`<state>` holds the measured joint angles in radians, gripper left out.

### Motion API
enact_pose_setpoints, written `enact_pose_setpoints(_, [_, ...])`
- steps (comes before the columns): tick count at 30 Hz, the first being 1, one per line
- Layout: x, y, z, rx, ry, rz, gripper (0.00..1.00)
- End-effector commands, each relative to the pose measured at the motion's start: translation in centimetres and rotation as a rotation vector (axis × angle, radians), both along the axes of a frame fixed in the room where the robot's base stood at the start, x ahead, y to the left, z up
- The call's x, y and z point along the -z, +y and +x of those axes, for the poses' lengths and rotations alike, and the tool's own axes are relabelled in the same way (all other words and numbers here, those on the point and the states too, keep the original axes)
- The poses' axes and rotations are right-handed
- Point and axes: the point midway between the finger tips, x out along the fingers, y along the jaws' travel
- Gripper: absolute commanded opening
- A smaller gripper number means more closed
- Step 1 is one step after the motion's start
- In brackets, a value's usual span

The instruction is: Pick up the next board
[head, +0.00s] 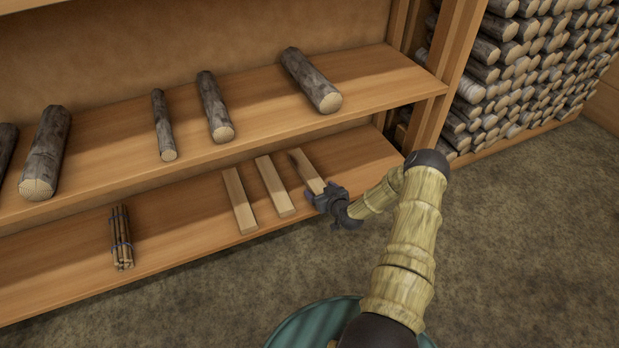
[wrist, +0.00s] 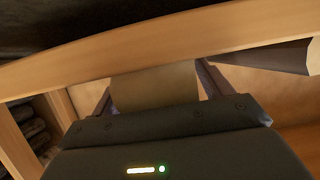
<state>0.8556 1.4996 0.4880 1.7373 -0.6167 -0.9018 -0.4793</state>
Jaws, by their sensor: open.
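Three pale flat boards lie side by side on the lower shelf: a left board (head: 239,201), a middle board (head: 274,187) and a right board (head: 306,171). My gripper (head: 320,191) is at the near end of the right board and hides part of that end. In the wrist view my gripper's (wrist: 155,86) two dark fingers stand apart, with a tan board (wrist: 153,88) showing between them. The jaws are open; I cannot tell whether either finger touches the wood.
The upper shelf (head: 270,100) overhangs the boards and carries several logs, one of them (head: 311,80) at right. A bundle of sticks (head: 121,238) lies left on the lower shelf (head: 185,232). Stacked firewood (head: 510,75) stands right. The floor (head: 520,220) in front is clear.

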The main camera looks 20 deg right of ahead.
Motion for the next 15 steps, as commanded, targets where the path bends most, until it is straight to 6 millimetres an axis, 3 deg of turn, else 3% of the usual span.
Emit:
enact_pose_setpoints(11, [-0.01, 0.02, -0.04, 0.0, 0.0, 0.0, 0.76])
enact_pose_setpoints(15, [0.0, 0.02, -0.05, -0.001, 0.0, 0.0, 0.49])
